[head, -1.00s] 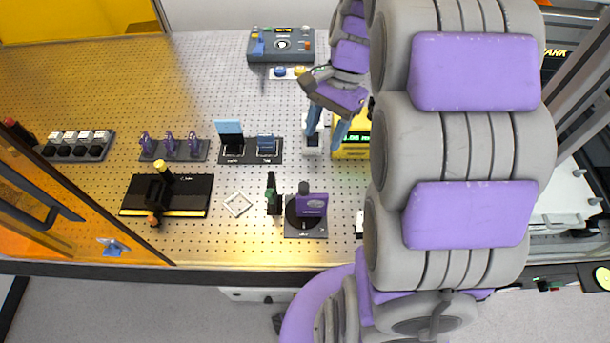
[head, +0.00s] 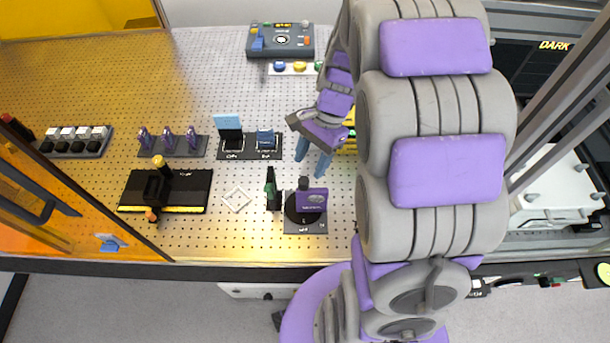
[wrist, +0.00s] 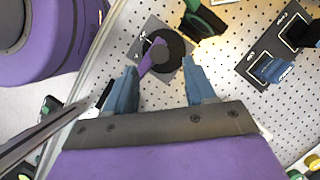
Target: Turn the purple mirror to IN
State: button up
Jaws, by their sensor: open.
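The purple mirror (head: 312,200) stands on a round black turntable on a grey base plate (head: 306,228) near the bench's front edge. In the wrist view the purple mirror (wrist: 155,54) is seen from above, with the black disc beside it. My gripper (head: 312,163) is open and empty, behind and above the mirror in the head view. In the wrist view my gripper (wrist: 160,78) points its two blue fingers towards the mirror, one on each side of its line. I see no contact. The plate's markings are too small to read.
A dark upright piece with green (head: 271,188) stands just left of the mirror. A white square frame (head: 236,199) and a black stage (head: 190,188) lie further left. A blue-flap holder (head: 229,130) stands behind. The perforated bench between them is clear.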

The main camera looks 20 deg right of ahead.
aim_at(303, 179)
jog(key=shift+x, duration=2.65)
jog(key=shift+c, duration=0.3)
grip_shut()
jog(key=shift+w+n, duration=0.1)
jog(key=shift+n, duration=0.3)
jog(key=n+g+p, duration=0.1)
jog(key=n, duration=0.1)
jog(key=shift+w+r+n+h, duration=0.1)
jog(key=shift+w+n+h, duration=0.05)
jog(key=shift+n+h, duration=0.25)
jog(key=n, duration=0.2)
jog(key=n+g+h+p, duration=0.1)
jog(key=n, duration=0.2)
jog(key=shift+a+h, duration=0.15)
jog(key=shift+h, duration=0.15)
jog(key=shift+n, duration=0.3)
